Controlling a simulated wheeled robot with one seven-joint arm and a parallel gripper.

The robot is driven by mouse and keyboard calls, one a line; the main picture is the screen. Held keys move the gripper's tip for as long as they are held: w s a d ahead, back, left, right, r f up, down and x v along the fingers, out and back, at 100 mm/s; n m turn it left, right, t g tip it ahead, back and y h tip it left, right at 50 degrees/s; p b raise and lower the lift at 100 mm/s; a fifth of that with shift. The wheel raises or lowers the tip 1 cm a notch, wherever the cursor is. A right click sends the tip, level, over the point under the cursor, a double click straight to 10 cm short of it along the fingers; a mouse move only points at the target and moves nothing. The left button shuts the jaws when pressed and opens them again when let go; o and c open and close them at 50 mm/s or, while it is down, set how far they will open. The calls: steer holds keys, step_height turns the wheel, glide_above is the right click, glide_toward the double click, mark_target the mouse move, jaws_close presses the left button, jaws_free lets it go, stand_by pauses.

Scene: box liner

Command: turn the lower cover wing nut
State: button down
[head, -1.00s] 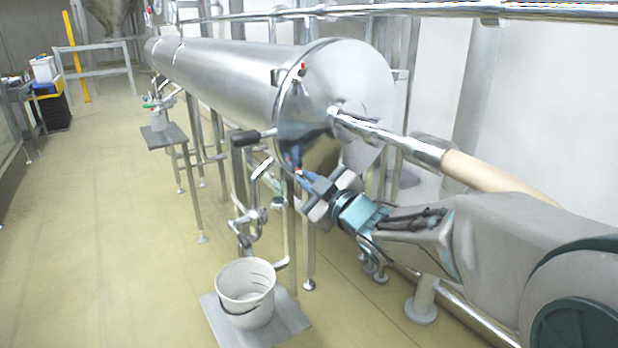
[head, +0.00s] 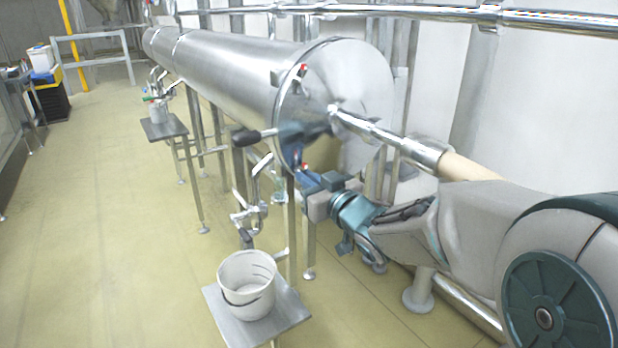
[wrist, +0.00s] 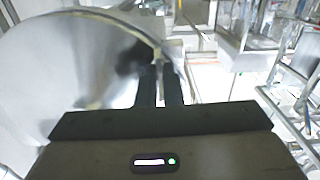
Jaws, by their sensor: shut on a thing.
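The lower cover wing nut (head: 303,165) sits at the lower left rim of the round steel end cover (head: 362,80); only a small reddish part of it shows. My gripper (head: 303,176) reaches it from the lower right and is shut on it at the cover's edge. In the wrist view my two dark fingers (wrist: 160,84) are close together at the cover's rim, and the nut between them is too small and hidden to make out. A similar upper wing nut (head: 303,69) with a red part is at the cover's upper left rim.
A steel pipe (head: 385,137) runs from the cover's middle over my arm. Valve piping (head: 250,215) and a white bucket (head: 247,284) stand below left. The floor at left is clear.

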stand_by(0.4)
steer(key=c, duration=1.6)
jaws_free()
steer(key=shift+b+v, duration=0.9)
steer(key=shift+v, duration=6)
